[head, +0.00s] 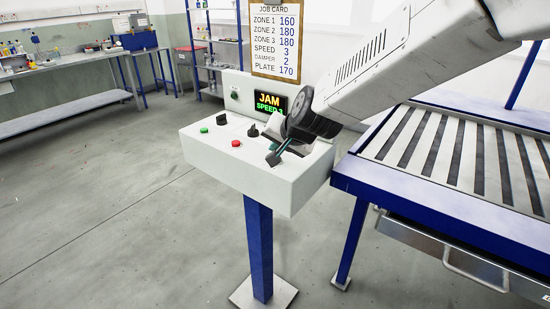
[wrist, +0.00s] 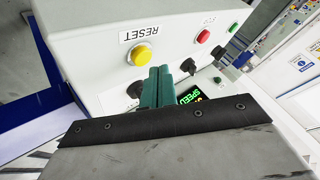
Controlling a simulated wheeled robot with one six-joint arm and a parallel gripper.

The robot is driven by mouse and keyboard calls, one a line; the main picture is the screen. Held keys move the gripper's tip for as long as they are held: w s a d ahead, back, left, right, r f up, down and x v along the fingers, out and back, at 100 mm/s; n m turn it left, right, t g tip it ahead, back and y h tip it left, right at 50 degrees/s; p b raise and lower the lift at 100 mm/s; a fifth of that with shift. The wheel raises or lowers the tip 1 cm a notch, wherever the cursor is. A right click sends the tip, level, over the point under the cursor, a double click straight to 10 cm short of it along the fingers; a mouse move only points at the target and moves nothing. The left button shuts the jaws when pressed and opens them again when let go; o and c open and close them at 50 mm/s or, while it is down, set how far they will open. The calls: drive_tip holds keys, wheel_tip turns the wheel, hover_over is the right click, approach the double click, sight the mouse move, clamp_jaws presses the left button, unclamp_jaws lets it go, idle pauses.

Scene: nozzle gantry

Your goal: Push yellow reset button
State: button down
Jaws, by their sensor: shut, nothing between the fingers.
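The yellow reset button (wrist: 141,55) is on the white control console (wrist: 100,35), beside a RESET label (wrist: 139,33) in the wrist view. In the head view the button is hidden, apparently behind my gripper (head: 274,157). My gripper (wrist: 158,72) is shut and empty, its teal fingers together. In the wrist view the fingertips appear just below and right of the yellow button; the gap to it is hard to judge. The console (head: 240,165) stands on a blue post, and its display (head: 270,103) reads JAM.
A red button (head: 236,143), a green button (head: 204,130) and black knobs (head: 252,131) share the panel. A job card (head: 276,40) stands behind it. A slatted blue-framed table (head: 440,155) is close on the right. The floor to the left is clear.

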idle(0.3)
drive_tip(key=shift+f, duration=0.45)
drive_tip(key=shift+r, duration=0.15)
drive_tip(key=shift+r, duration=0.3)
idle(0.5)
drive_tip(key=shift+r, duration=2.5)
